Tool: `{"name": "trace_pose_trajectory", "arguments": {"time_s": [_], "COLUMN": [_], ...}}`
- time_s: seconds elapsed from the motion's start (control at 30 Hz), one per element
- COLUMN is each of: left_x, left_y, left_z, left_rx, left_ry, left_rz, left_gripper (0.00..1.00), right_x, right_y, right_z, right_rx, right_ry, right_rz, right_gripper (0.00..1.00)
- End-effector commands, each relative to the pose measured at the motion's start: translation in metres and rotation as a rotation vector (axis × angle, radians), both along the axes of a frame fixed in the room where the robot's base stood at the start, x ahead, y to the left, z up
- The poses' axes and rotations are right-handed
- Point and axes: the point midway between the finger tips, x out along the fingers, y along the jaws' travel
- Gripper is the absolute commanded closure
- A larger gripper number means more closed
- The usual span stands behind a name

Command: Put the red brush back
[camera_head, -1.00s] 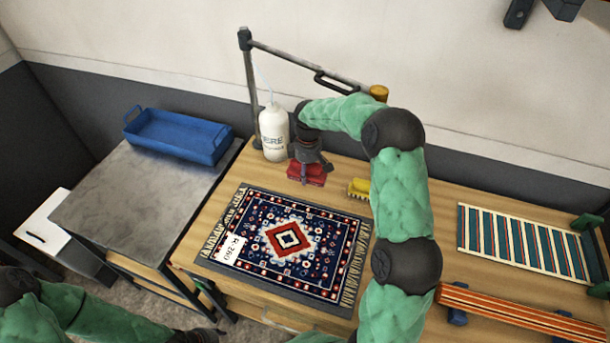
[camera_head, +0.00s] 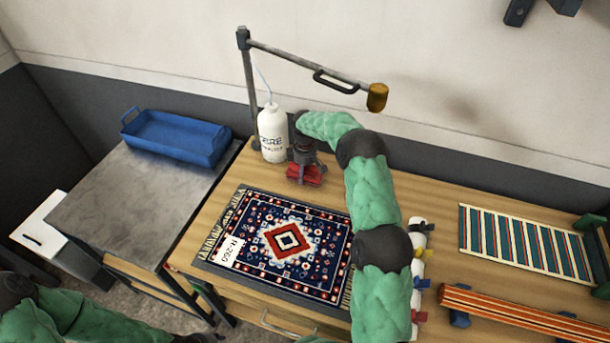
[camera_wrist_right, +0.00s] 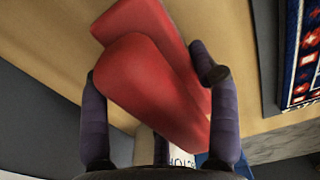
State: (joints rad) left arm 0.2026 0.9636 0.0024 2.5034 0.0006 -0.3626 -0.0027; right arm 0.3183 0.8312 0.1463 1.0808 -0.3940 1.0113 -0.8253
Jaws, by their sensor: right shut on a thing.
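The red brush (camera_head: 305,174) is at the back of the wooden table, just right of the white bottle (camera_head: 273,133). My right gripper (camera_head: 304,163) is above it and shut on it. In the right wrist view the red brush (camera_wrist_right: 150,85) lies tilted between the two dark fingers (camera_wrist_right: 158,100). I cannot tell whether the brush touches the table. A white bar with yellow, blue and red pieces (camera_head: 418,262) lies right of my right arm, partly hidden by it. My left gripper (camera_head: 203,338) shows only partly at the bottom edge; its jaws cannot be made out.
A patterned rug (camera_head: 285,240) lies in front of the brush. A lamp-like arm (camera_head: 310,65) rises behind it. A blue tray (camera_head: 176,136) stands on the grey side table. A striped rug (camera_head: 525,242) and an orange striped roll (camera_head: 520,315) are on the right.

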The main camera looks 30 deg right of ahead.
Motion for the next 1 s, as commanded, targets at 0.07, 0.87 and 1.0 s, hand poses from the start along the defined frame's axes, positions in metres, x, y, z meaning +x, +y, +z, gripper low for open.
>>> {"name": "trace_pose_trajectory", "arguments": {"time_s": [0.07,0.87,1.0], "left_x": [-0.0001,0.0,0.0], "left_y": [0.0,-0.0001,0.0], "left_z": [-0.003,-0.0037,-0.0009], "left_rx": [0.0,0.0,0.0], "left_ry": [0.0,0.0,0.0], "left_rz": [0.0,0.0,0.0], "left_gripper": [0.6,0.6,0.6], "right_x": [0.0006,0.0005,0.001], "right_y": [-0.0004,0.0,-0.0003], "right_z": [-0.0088,-0.0119,-0.0042], "right_rx": [-0.001,-0.001,-0.002], "right_ry": [-0.002,-0.002,-0.004], "right_rz": [-0.001,0.0,0.0], "right_gripper": [0.8,0.15,0.15]}}
